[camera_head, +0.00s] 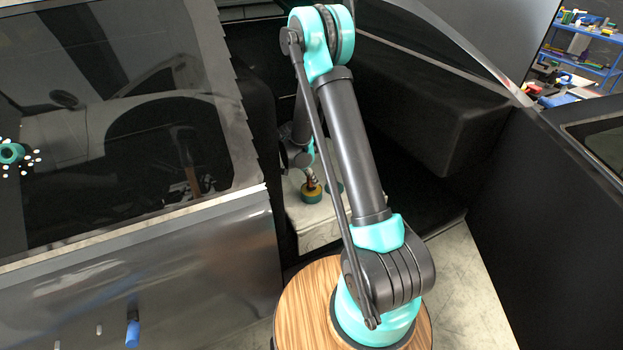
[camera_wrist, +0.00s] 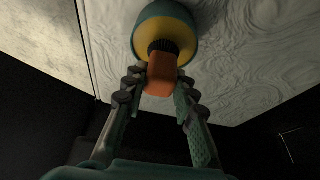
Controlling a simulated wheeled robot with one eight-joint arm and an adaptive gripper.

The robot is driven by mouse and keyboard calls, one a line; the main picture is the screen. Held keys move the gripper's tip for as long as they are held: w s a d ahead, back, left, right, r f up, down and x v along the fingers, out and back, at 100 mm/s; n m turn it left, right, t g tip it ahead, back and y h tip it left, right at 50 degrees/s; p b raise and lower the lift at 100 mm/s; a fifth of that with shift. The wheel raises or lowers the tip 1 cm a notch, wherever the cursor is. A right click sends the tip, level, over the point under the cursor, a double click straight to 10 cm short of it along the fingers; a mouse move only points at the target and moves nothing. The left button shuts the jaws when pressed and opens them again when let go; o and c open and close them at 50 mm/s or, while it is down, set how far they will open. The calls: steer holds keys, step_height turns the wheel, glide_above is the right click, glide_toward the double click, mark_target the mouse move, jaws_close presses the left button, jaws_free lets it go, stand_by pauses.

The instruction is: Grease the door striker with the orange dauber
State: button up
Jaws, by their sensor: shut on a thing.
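The orange dauber (camera_wrist: 161,80) is between the fingers of my gripper (camera_wrist: 158,84), which is shut on its orange block-shaped handle. Its dark bristle end (camera_wrist: 161,47) meets the yellow face of a round teal-and-yellow pot (camera_wrist: 165,22). I cannot tell how deep the bristles sit. In the head view the dauber (camera_head: 310,185) shows small and upright at the pot (camera_head: 312,197), beyond my arm. My gripper is mostly hidden there by dark parts of my arm. I cannot make out the door striker in either view.
The pot stands on a pale patterned surface (camera_head: 312,228) inside the dark vehicle opening. Another teal round thing (camera_head: 335,187) is partly hidden beside it. A grey door with dark glass (camera_head: 130,130) fills the left. A dark panel (camera_head: 545,200) stands right; blue shelves (camera_head: 585,60) stand beyond.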

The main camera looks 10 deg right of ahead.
steer(key=shift+f, duration=0.55)
stand_by(1.4)
steer(key=shift+r, duration=3.5)
